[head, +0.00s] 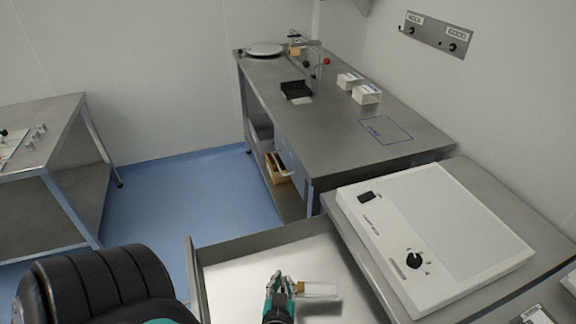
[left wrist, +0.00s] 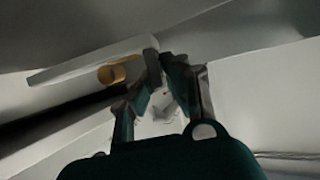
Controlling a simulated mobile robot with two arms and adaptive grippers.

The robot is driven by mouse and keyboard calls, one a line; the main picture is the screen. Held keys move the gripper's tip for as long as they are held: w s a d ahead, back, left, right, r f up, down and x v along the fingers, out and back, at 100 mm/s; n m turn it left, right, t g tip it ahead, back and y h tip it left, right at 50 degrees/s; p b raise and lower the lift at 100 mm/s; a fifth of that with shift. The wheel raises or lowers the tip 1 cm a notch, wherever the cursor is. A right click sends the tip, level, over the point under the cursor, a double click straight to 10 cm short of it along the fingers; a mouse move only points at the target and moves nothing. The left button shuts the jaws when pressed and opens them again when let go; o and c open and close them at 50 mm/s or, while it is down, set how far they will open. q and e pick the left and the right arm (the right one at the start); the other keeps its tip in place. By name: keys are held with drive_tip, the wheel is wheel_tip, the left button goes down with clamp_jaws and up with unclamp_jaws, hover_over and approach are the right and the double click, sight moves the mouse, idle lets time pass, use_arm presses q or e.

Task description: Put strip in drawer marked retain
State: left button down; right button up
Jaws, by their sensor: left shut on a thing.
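An open drawer (head: 238,250) with metal walls and a pale inside is at the bottom middle of the head view. No retain mark is legible on it. My left gripper (head: 289,281) is over the drawer's inside, shut on the strip (head: 317,290), a small clear piece with a tan edge sticking out to the right. I cannot tell whether the strip touches the drawer floor. In the left wrist view the gripper's fingertips (left wrist: 168,62) are close together, beside a yellowish round end (left wrist: 113,73). My right gripper is out of view.
A white light box (head: 440,235) with a black knob stands on the bench right of the drawer. A steel bench (head: 350,125) with small white boxes (head: 366,94) is behind. Another table (head: 50,130) is at the left. Blue floor (head: 180,200) lies open between.

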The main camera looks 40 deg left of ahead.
use_arm(q)
wheel_tip(320, 180, down, 5)
drive_tip(key=shift+r, duration=0.1)
drive_tip(key=shift+a, duration=0.1)
drive_tip(key=shift+f, duration=0.2)
drive_tip(key=c, duration=1.5)
unclamp_jaws()
drive_tip(key=shift+o, duration=0.5)
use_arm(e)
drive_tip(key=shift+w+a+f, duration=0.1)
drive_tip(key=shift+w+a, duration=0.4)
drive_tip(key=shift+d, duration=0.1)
use_arm(q)
drive_tip(key=shift+r, duration=0.2)
drive_tip(key=b+v, duration=0.2)
drive_tip(key=v, duration=0.5)
drive_tip(key=shift+f+b, duration=0.2)
drive_tip(key=shift+b, duration=0.2)
drive_tip(key=shift+s+r, duration=0.15)
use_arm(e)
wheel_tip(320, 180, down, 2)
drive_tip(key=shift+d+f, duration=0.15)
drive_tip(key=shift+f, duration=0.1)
